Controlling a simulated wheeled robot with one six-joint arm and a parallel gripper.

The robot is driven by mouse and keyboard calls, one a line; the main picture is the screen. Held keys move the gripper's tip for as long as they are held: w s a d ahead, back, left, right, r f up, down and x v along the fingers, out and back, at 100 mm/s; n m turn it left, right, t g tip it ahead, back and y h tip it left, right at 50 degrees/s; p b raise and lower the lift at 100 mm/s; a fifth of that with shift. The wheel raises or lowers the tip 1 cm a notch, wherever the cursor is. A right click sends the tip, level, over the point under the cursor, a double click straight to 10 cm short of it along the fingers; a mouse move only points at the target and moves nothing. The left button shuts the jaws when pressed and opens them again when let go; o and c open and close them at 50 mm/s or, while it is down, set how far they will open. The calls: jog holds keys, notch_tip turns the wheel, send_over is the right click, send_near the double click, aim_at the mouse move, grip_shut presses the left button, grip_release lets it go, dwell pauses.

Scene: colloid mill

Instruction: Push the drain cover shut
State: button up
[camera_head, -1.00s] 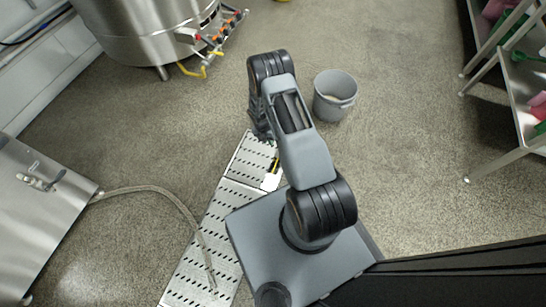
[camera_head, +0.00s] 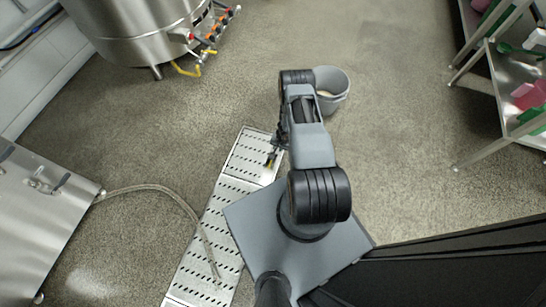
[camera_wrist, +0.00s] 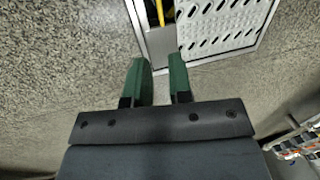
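The drain cover is a perforated metal plate (camera_wrist: 220,22) in the floor channel, at the top right of the wrist view. Beside its left edge is a gap in which a yellow part (camera_wrist: 165,12) shows. In the head view the perforated channel (camera_head: 222,205) runs along the floor, and its far end (camera_head: 250,150) lies beside my arm. My gripper (camera_wrist: 160,62) has two green fingers, held apart with nothing between them. Its tips appear just short of the gap and the cover's near left corner; contact cannot be told. In the head view my arm partly hides the gripper.
A grey bucket (camera_head: 332,88) stands just beyond my arm. A hose (camera_head: 160,190) runs from a steel cabinet (camera_head: 35,225) on the left to the channel. A steel vessel (camera_head: 140,30) stands at the back left, and a shelf rack (camera_head: 510,75) at the right.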

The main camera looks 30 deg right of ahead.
jog(key=f+b, duration=0.3)
jog(key=f, duration=0.1)
jog(key=w+a+f+b, duration=0.1)
jog(key=f+b, duration=0.2)
jog(key=f, duration=0.2)
jog(key=w+a+f+b, duration=0.1)
jog(key=f+b, duration=0.2)
jog(key=f, duration=0.1)
jog(key=shift+f, duration=0.2)
grip_shut()
